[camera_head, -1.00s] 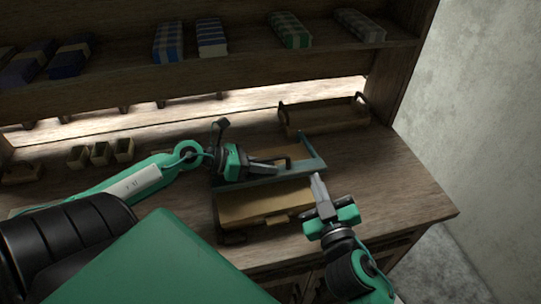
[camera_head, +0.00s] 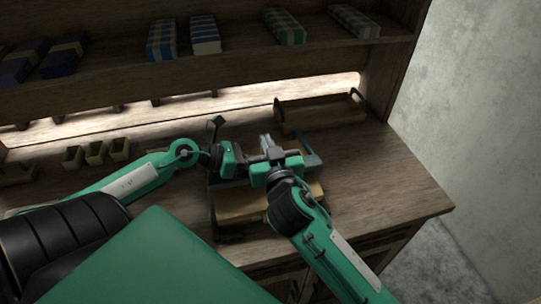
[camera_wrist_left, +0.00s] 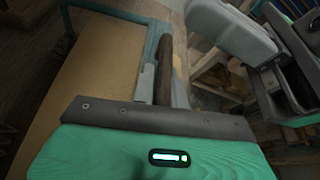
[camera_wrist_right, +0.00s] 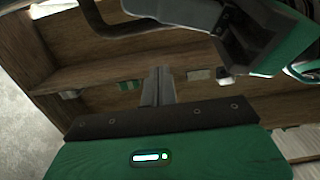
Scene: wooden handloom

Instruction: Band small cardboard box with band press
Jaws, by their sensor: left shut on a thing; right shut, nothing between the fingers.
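The band press shows as a teal frame (camera_head: 313,160) on the bench, partly hidden by my right arm; the frame also shows in the left wrist view (camera_wrist_left: 152,40). The tan cardboard box (camera_head: 238,206) lies at the press on its near side, and its flat face fills the left of the left wrist view (camera_wrist_left: 95,60). My left gripper (camera_head: 252,158) is shut on the dark press handle (camera_wrist_left: 165,65), which stands between its fingers. My right gripper (camera_head: 266,142) is shut and empty, above the press and close beside my left gripper. Its closed fingers show in the right wrist view (camera_wrist_right: 158,85).
A wooden tray (camera_head: 320,113) with dark handles stands at the back right. Several small open boxes (camera_head: 96,153) stand at the left. A shelf (camera_head: 215,77) above holds several patterned bundles. The bench's right side (camera_head: 390,185) is clear.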

